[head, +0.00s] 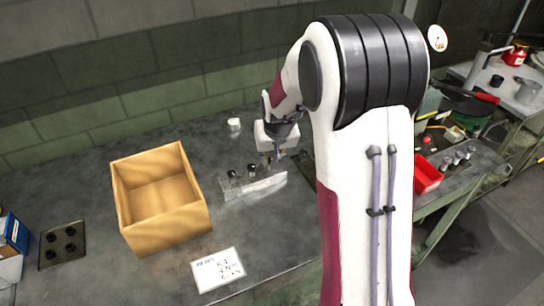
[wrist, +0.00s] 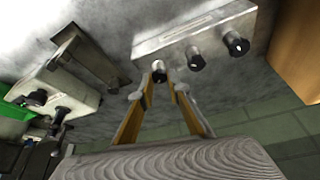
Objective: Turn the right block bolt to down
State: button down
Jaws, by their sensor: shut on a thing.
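A pale metal block (head: 250,187) with a row of dark-tipped bolts lies on the bench, right of the wooden box. It also shows in the wrist view (wrist: 195,32), turned about, with three bolts. My gripper (head: 277,157) is at the block's right end. In the wrist view my gripper's fingertips (wrist: 159,88) are shut around the right bolt (wrist: 159,73), which appears leftmost there. The middle bolt (head: 252,170) and the left bolt (head: 232,174) stand free. The right bolt is mostly hidden by my gripper in the head view, and its exact angle is unclear.
An open wooden box (head: 165,237) stands left of the block. A printed sheet (head: 218,270) lies in front, and a dark plate (head: 62,246) is at far left. A small white object (head: 234,123) sits behind. Another bolted block (wrist: 62,92) shows in the wrist view.

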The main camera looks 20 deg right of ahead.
jog(key=shift+w+a+m+h, duration=0.15)
jog(key=shift+m+h, duration=0.55)
jog(key=shift+m, duration=1.2)
jog(key=shift+a+m+g+h, duration=0.15)
jog(key=shift+m+g+h, duration=0.35)
jog(key=shift+m, duration=1)
jog(key=shift+w+a+m+g+h, duration=0.25)
jog(key=shift+m+g, duration=0.35)
jog(key=shift+m, duration=1)
jog(key=shift+w+d+m+g+h, duration=0.1)
jog(key=shift+m+g+h, duration=0.4)
jog(key=shift+m, duration=1.1)
jog(key=shift+r, duration=0.1)
jog(key=c, duration=1.9)
grip_release()
jog(key=shift+s+n+y, duration=0.15)
jog(key=shift+n+y, duration=0.15)
jog(key=shift+y, duration=0.05)
